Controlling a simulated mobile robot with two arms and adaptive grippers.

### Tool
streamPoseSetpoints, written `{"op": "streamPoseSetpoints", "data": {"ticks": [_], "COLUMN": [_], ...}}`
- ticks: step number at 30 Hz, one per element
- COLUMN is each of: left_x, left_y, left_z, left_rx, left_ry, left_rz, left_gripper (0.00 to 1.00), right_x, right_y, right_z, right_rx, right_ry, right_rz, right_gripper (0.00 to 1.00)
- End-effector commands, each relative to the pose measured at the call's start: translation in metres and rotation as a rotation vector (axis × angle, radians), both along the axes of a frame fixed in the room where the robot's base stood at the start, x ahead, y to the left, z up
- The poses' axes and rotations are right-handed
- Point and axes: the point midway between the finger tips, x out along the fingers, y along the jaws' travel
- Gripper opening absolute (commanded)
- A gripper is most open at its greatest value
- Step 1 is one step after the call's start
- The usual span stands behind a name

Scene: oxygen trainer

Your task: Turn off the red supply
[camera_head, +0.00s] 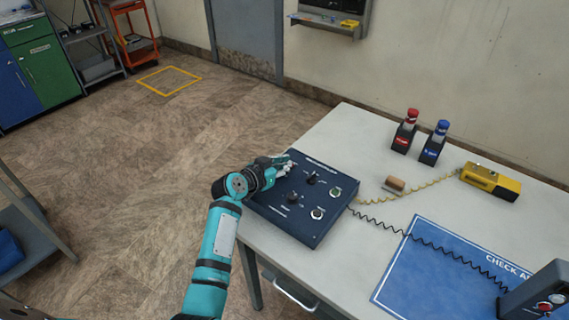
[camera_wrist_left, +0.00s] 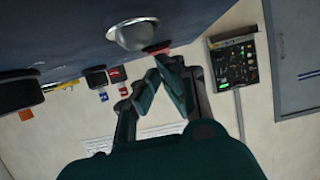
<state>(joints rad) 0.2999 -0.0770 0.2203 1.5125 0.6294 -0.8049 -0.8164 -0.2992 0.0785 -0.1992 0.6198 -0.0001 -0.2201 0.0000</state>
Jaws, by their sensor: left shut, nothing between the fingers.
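My left gripper (camera_head: 284,165) is shut and empty at the upper left corner of the dark blue control panel (camera_head: 285,225) on the table. The panel carries several knobs and switches, among them a black knob (camera_head: 293,197) and a green button (camera_head: 336,191). In the left wrist view, the shut fingers (camera_wrist_left: 165,72) are close to a small red part (camera_wrist_left: 157,48) beside a silver dome (camera_wrist_left: 132,34); contact cannot be told. Behind the panel stand a red-capped unit (camera_head: 404,138) and a blue-capped unit (camera_head: 433,149). My right gripper is not in view.
The white table (camera_head: 330,150) also bears a small brown block (camera_head: 394,184), a yellow device (camera_head: 490,180) with a coiled cord, a blue mat (camera_head: 430,280) and a dark box (camera_head: 536,295) with a red button. A wall panel (camera_wrist_left: 236,68) shows in the wrist view.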

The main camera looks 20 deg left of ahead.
Motion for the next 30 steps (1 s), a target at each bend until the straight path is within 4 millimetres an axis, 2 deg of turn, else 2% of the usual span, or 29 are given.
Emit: {"op": "streamPoseSetpoints", "data": {"ticks": [4, 15, 25, 30], "left_x": [-0.001, 0.011, 0.012, 0.016], "left_y": [0.0, -0.005, -0.005, -0.007], "left_z": [-0.004, 0.005, 0.007, 0.022], "left_rx": [-0.001, 0.0, -0.001, 0.002], "left_ry": [0.009, 0.007, 0.005, 0.004], "left_rz": [0.0, -0.001, 0.0, -0.001], "left_gripper": [0.0, 0.0, 0.0, 0.0], "right_x": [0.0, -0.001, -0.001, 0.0], "right_y": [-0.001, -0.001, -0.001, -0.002], "right_z": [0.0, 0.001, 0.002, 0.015], "right_rx": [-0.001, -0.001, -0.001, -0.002], "right_ry": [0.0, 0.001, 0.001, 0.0], "right_rz": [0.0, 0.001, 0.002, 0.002], "right_gripper": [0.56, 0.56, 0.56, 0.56]}}
